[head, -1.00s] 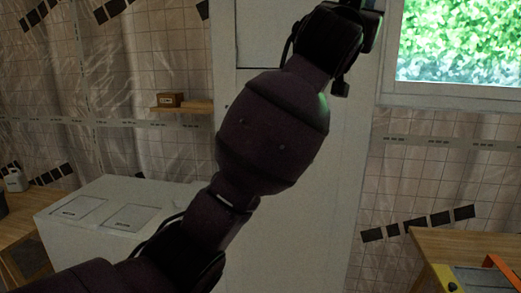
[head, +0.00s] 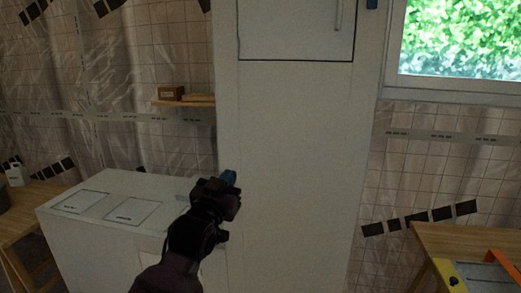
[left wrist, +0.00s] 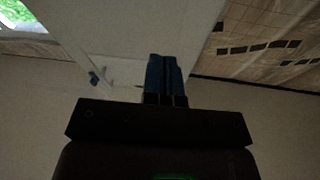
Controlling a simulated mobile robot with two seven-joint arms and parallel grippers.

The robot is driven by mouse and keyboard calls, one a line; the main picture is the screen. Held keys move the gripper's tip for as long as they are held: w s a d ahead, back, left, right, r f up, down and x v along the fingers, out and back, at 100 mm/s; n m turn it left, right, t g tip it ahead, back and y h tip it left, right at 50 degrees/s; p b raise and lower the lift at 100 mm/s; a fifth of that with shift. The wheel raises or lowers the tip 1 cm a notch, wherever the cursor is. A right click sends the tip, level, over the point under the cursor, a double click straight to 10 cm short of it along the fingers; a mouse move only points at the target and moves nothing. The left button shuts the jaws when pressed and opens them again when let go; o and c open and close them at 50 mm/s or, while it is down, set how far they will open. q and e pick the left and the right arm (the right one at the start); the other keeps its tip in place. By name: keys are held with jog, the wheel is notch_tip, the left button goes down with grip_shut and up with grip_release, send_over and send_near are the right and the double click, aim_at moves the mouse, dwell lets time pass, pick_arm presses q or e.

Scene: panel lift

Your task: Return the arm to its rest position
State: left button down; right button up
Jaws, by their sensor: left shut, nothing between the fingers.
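My left arm comes in from the bottom of the head view. My left gripper (head: 229,178) is low in front of the tall white cabinet (head: 290,150), near the right end of the low white chest. Its blue fingers are shut with nothing between them. The left wrist view shows the shut blue fingers (left wrist: 166,75) from close up, with a pale cabinet surface beyond. My right gripper is in neither view.
The low white chest (head: 70,225) with two panels on top stands left of the cabinet. A wooden shelf (head: 185,103) holds a small brown box (head: 172,93). A wooden table (head: 450,240) is at the right, another (head: 35,205) at the left. A window (head: 460,40) is upper right.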

pick_arm(q)
jog(key=s+a+f+n+g+y, duration=0.1)
jog(key=s+a+f, duration=0.35)
jog(key=f, duration=0.45)
jog(key=s+a+f+n+g+y, duration=0.1)
jog(key=s+a+f+y, duration=0.1)
jog(key=s+a+f, duration=0.45)
jog(key=s+a+f+n+g+y, duration=0.1)
jog(key=s+a+f+g, duration=0.15)
jog(key=f, duration=0.75)
jog(key=s+a+f+g+y, duration=0.1)
jog(key=s+a+f+g, duration=0.1)
jog(key=s+f, duration=0.6)
jog(key=s+a+f+n+g+y, duration=0.1)
jog(key=s+a+f, duration=0.3)
jog(key=s+f, duration=0.4)
jog(key=s, duration=0.3)
jog(key=shift+s+a+g+y+b, duration=0.25)
jog(key=shift+a+g+y+b, duration=0.05)
jog(key=shift+a+g+b, duration=0.1)
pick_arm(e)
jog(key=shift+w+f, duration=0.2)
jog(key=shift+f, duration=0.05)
pick_arm(q)
jog(key=shift+f, duration=0.1)
